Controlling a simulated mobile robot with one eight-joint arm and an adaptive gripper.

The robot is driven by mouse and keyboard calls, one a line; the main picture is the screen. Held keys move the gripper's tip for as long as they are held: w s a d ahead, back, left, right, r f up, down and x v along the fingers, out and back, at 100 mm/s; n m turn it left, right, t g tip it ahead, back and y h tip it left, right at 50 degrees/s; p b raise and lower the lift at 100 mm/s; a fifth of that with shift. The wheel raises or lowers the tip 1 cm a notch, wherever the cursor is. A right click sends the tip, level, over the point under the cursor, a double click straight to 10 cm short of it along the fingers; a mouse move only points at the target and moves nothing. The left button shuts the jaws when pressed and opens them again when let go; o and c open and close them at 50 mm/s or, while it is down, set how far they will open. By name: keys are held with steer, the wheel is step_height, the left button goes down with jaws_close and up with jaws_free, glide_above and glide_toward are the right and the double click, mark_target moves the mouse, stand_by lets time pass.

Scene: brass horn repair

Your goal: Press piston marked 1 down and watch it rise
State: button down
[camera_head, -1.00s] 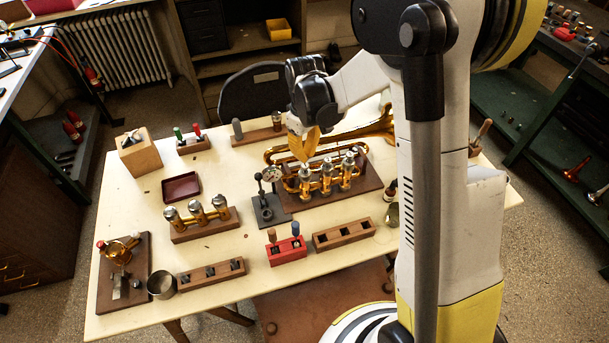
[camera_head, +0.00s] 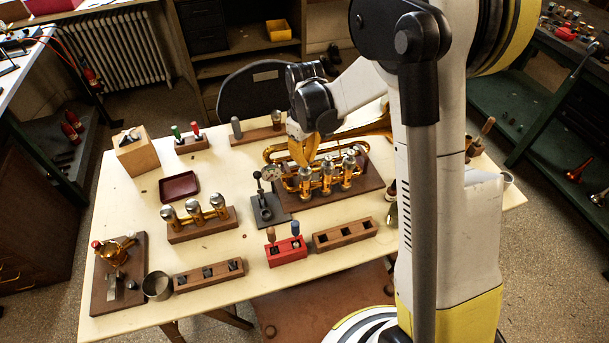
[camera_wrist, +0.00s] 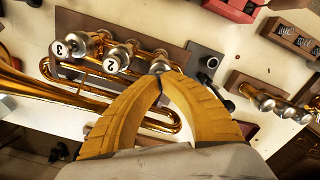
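The brass horn (camera_head: 318,185) lies on a dark wooden board, with a row of three silver-capped pistons. In the wrist view, caps marked 3 (camera_wrist: 68,46) and 2 (camera_wrist: 118,60) are readable. The end cap (camera_wrist: 160,64), in the place of piston 1, lies just beyond my fingertips, and its number is not readable. In the head view this piston (camera_head: 305,174) is the leftmost. My gripper (camera_wrist: 161,80) has yellow fingers that meet at the tips, with nothing between them. It also shows in the head view (camera_head: 303,163), pointing down at that piston; contact cannot be told.
A dial gauge stand (camera_head: 266,207) stands just left of the horn. A separate valve block (camera_head: 200,222), a red tool block (camera_head: 287,252) and a wooden slotted block (camera_head: 345,234) stand nearer the front. The tabletop between them has bare patches.

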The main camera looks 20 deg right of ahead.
steer(key=shift+f+b, duration=0.85)
steer(key=shift+f, duration=0.25)
steer(key=shift+r, duration=0.15)
step_height(320, 180, up, 5)
steer(key=p, duration=0.3)
steer(key=shift+r+p, duration=0.1)
steer(key=shift+p, duration=0.2)
steer(key=shift+f, duration=0.2)
stand_by(1.2)
steer(key=s+r+m+t+b, duration=0.3)
steer(key=s+r+m+t, duration=0.1)
steer(key=s+r, duration=0.85)
steer(key=s+m+t+b, duration=0.1)
steer(key=s+m+t, duration=0.1)
steer(key=s, duration=0.5)
steer(key=shift+s+f+t+b, duration=0.25)
steer(key=shift+f+t+b, duration=0.15)
steer(key=shift+t, duration=0.2)
